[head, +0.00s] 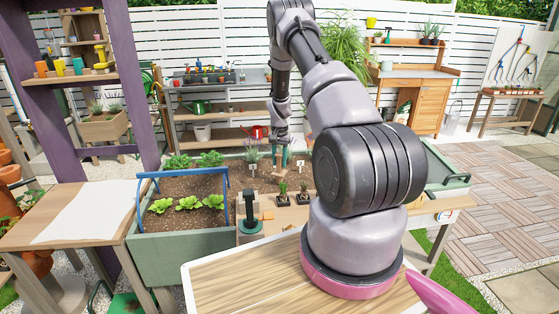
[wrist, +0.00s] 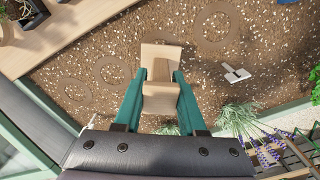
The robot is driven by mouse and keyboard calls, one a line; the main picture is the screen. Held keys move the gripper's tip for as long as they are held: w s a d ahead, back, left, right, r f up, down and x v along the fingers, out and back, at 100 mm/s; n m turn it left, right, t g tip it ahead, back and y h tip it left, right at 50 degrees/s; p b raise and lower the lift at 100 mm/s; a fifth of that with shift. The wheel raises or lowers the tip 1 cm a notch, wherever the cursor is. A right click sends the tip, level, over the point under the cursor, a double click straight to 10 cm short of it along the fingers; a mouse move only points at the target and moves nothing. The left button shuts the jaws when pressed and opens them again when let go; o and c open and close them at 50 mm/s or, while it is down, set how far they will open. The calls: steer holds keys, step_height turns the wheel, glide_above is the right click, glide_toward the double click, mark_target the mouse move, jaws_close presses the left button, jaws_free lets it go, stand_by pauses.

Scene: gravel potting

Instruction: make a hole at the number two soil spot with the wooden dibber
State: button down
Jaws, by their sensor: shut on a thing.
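My gripper (wrist: 161,82) is shut on the wooden dibber (wrist: 160,56), a pale block-like handle between its teal fingers. In the head view my gripper (head: 283,153) hangs upright over the brown soil bed (head: 230,183). The dibber's tip is hidden in the wrist view, so I cannot tell whether it touches the soil. Several ring-marked soil spots show, one at the upper right (wrist: 215,22) and others to the left (wrist: 112,70). A white marker tag (wrist: 235,74) lies right of the dibber. Another tag (head: 300,165) stands right of my gripper in the head view; its number is too small to read surely.
Lavender (wrist: 262,145) and a grey-green grassy plant (wrist: 238,118) stand close to my gripper. Leafy greens and a blue handle (head: 139,200) are at the left.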

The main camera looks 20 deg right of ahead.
mark_target(279, 153)
steer(key=shift+f, duration=2.65)
steer(key=shift+r, duration=5.15)
steer(key=shift+r, duration=2.5)
